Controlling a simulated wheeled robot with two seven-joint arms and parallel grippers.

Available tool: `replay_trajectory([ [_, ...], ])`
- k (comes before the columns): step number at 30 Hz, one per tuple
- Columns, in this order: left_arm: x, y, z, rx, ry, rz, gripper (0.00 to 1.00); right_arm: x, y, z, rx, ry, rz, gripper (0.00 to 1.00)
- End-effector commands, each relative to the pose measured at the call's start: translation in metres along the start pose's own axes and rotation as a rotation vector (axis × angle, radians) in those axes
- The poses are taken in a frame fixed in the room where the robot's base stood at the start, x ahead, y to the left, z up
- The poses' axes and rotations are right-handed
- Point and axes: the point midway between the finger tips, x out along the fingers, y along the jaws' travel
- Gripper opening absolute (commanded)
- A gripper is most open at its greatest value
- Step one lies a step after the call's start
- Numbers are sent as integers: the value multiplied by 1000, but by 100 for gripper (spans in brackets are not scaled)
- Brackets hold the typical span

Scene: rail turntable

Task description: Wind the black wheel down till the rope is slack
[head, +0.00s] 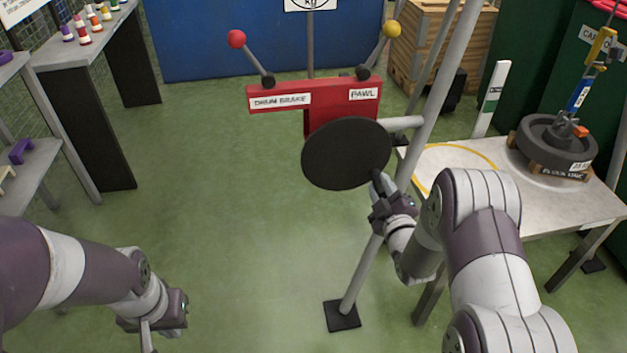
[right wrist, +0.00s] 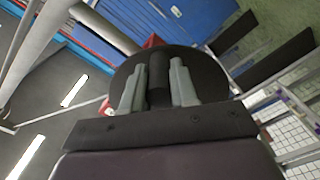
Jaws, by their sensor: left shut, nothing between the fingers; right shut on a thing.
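The black wheel (head: 345,152) is a flat disc at the front of a red winch housing (head: 313,94) in the middle of the head view. My right gripper (head: 381,185) is at the wheel's lower right edge, shut on the wheel's dark handle. In the right wrist view the black handle (right wrist: 158,78) stands between the two grey fingers, with the wheel (right wrist: 208,75) behind it. My left gripper (head: 180,308) is low at the left, away from the wheel, shut and empty.
A red-knobbed lever (head: 237,39) marked DRUM BRAKE and a yellow-knobbed lever (head: 392,30) marked PAWL rise from the housing. A grey post (head: 437,95) stands close to my right arm. The load rests over a table (head: 520,212) at right. Shelves (head: 75,50) stand at left; the floor between is clear.

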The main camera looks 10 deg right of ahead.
Motion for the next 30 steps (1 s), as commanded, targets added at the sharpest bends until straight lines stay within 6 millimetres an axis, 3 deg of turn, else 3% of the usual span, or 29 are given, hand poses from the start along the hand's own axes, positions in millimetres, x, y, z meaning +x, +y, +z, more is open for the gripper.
replay_trajectory([
  [4, -2, 0, 0, 0, 0, 0, 0, 1, 10, -1, -63, 2, 9, 0],
  [19, -4, 0, 0, 0, 0, 0, 0, 1, 14, -2, -115, 4, 9, 0],
  [30, -8, 0, -1, 0, 0, 0, 0, 1, 28, -5, -277, 3, 10, 0],
])
